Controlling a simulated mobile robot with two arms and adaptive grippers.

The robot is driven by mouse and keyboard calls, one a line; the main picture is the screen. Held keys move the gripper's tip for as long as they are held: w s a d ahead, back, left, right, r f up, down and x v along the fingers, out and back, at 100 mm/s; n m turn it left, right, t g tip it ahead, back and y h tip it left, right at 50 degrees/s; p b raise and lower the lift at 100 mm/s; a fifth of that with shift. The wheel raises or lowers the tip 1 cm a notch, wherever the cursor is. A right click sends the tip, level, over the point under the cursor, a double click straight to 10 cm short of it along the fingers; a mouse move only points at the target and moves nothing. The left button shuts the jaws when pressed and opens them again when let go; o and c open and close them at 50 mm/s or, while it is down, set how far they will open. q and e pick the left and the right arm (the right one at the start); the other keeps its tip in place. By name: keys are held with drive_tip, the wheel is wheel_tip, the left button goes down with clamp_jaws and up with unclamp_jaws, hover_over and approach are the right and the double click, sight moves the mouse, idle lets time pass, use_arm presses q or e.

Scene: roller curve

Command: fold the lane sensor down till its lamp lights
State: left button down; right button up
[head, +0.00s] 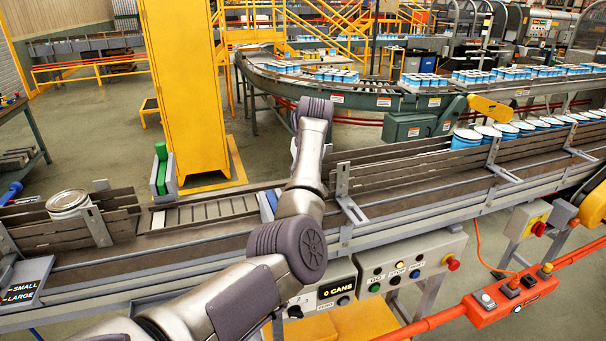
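I cannot pick out the lane sensor or its lamp for certain. A grey bracket with green upright parts (162,172) stands at the far edge of the conveyor, left of the middle. A small blue and grey part (268,204) sits by the slatted gap in the lane, partly hidden by my arm. One arm of mine, probably the left, rises from the bottom and reaches up over the conveyor. No gripper fingers show; the arm's end is hidden or out of frame. The other arm is not seen.
Blue cans (466,139) line the right lane. A yellow column (182,90) rises behind. In front are a counter reading "0 CANS" (337,290), a button panel (396,265) and a red control bar (510,295).

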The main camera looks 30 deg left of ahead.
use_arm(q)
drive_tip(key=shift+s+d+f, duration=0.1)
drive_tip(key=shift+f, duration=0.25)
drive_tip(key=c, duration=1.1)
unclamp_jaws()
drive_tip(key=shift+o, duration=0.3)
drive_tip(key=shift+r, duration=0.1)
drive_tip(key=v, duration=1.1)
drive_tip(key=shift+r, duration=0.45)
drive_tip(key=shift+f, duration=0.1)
